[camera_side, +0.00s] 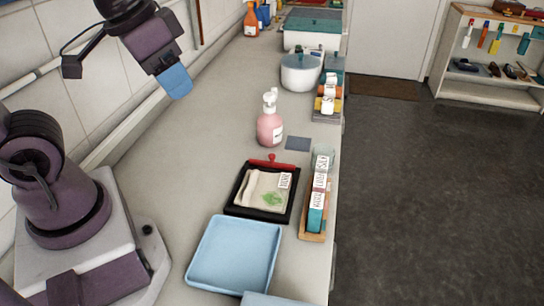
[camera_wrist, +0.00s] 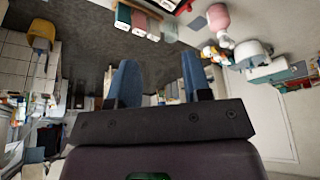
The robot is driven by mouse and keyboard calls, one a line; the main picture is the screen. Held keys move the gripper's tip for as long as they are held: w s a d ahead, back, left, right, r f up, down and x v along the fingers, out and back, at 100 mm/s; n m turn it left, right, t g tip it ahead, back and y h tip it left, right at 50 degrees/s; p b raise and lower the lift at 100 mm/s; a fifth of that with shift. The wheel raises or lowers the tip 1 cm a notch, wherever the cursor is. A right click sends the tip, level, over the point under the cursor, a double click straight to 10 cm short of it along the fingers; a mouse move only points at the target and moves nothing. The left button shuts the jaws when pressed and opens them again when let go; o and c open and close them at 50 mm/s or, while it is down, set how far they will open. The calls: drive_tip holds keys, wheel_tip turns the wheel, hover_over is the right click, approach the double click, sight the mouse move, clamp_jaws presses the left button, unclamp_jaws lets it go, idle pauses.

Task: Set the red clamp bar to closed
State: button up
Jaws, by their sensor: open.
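The red clamp bar (camera_side: 271,163) lies along the far edge of a black frame (camera_side: 232,207), with a small red knob standing up from its middle. The frame holds a pale cloth (camera_side: 262,181) with a green print and a white label. The bar is clear of the cloth's middle. My gripper (camera_side: 176,84) is high above the counter, up and to the left of the frame, far from the bar. In the wrist view my gripper (camera_wrist: 158,66) shows two blue fingers spread apart with nothing between them.
A pink pump bottle (camera_side: 270,128) stands just behind the bar, with a grey pad (camera_side: 298,143) beside it. A rack of labelled blocks (camera_side: 317,205) is right of the frame. A blue tray (camera_side: 196,272) is in front. The counter's left side is clear.

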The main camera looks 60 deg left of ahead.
drive_tip(key=w+a+f+n+g, duration=0.35)
drive_tip(key=w+f, duration=0.35)
drive_tip(key=w, duration=0.4)
drive_tip(key=n, duration=0.5)
hover_over(272, 155)
wheel_tip(272, 155, down, 11)
drive_tip(key=shift+g, duration=0.35)
wheel_tip(272, 155, down, 13)
drive_tip(key=shift+r, duration=0.15)
